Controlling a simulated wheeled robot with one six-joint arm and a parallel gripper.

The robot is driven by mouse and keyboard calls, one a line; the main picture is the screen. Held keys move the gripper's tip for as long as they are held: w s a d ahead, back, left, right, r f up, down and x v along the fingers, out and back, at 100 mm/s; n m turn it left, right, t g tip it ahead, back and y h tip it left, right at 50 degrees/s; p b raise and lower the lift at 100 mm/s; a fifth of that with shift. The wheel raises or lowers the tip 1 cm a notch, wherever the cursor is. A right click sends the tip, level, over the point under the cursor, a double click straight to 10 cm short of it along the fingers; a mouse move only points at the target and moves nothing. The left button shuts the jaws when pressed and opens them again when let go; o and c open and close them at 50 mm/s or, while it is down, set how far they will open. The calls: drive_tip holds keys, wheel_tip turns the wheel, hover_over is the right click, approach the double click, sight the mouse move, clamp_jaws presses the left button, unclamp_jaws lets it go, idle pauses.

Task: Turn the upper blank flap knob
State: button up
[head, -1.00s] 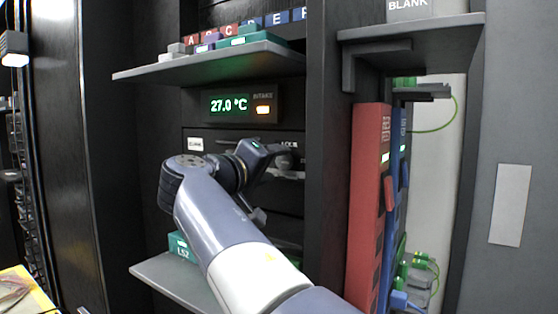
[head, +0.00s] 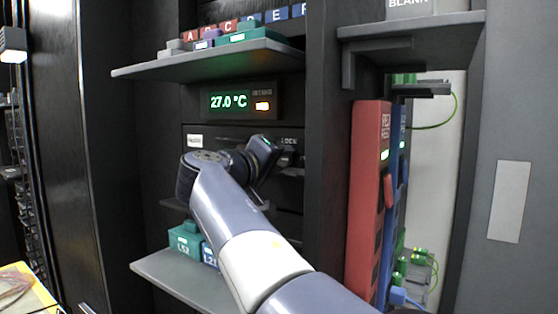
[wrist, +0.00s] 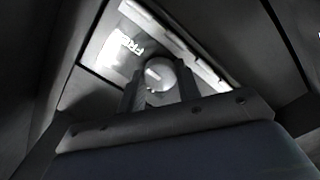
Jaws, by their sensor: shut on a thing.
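In the wrist view, a round pale knob (wrist: 160,73) with a light slot-like mark sits on a dark panel (wrist: 90,85). My gripper (wrist: 159,84) has one finger on each side of the knob and is shut on it. A white label beginning "FRE" (wrist: 127,46) lies beside the knob, seen at a slant. In the head view my gripper's body (head: 262,157) is against the dark front under the temperature display, between a small white label (head: 195,141) and the word LOCK (head: 289,141). The knob and fingertips are hidden there by my wrist.
A shelf (head: 200,66) with coloured blocks juts out above the display (head: 238,101). A lower shelf (head: 175,276) holds a teal box (head: 184,241) and a blue box (head: 208,254). Red (head: 368,200) and blue (head: 393,200) upright units stand to the right.

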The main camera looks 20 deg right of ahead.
drive_tip(key=shift+c, duration=1.2)
drive_tip(key=shift+n+p, duration=6.9)
drive_tip(key=shift+n, duration=2.1)
drive_tip(key=o, duration=1)
